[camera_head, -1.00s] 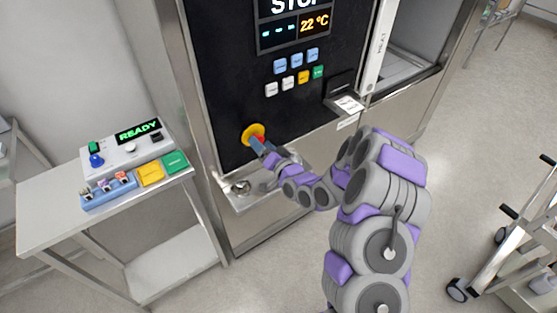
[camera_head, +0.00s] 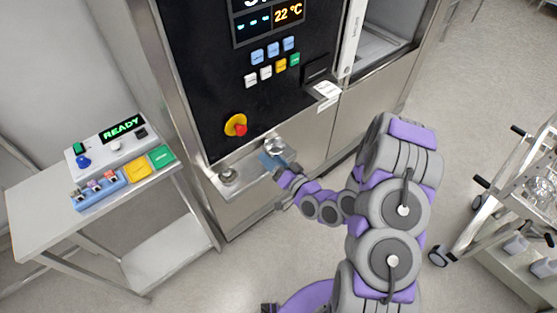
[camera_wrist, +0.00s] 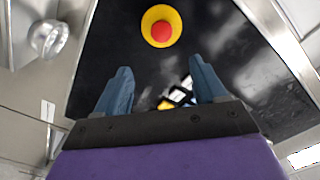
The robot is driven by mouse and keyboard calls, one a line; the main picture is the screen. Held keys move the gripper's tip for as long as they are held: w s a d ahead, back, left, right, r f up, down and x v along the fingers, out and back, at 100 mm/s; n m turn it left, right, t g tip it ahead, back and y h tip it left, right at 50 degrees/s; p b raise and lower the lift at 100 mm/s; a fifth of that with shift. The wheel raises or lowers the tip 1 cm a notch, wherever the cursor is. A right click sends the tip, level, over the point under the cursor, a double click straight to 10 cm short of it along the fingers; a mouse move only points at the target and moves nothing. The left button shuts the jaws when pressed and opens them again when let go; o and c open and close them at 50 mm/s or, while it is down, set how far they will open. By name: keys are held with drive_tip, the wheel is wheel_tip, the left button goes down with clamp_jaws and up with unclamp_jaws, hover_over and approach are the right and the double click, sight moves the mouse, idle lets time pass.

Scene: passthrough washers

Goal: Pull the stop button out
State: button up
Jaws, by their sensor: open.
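The stop button (camera_head: 240,130) is a red knob on a round yellow base, low on the washer's black front panel. In the wrist view the stop button (camera_wrist: 161,32) faces the camera at the top, beyond the fingertips and fully uncovered. My gripper (camera_head: 271,161) is below and to the right of it in the head view, apart from it. In the wrist view my gripper (camera_wrist: 160,82) has its two blue fingers spread wide with nothing held between them. The head view's display is partly cut off at the top.
A metal ledge with round knobs (camera_head: 229,176) juts out below the panel, close to my gripper. A side table (camera_head: 30,215) with a control box reading READY stands left. A wheeled cart (camera_head: 500,205) is at right. Open floor lies between.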

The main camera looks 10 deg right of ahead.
drive_tip(key=shift+p+v, duration=0.8)
drive_tip(key=shift+v, duration=0.5)
drive_tip(key=shift+d, duration=0.1)
drive_tip(key=shift+f, duration=0.1)
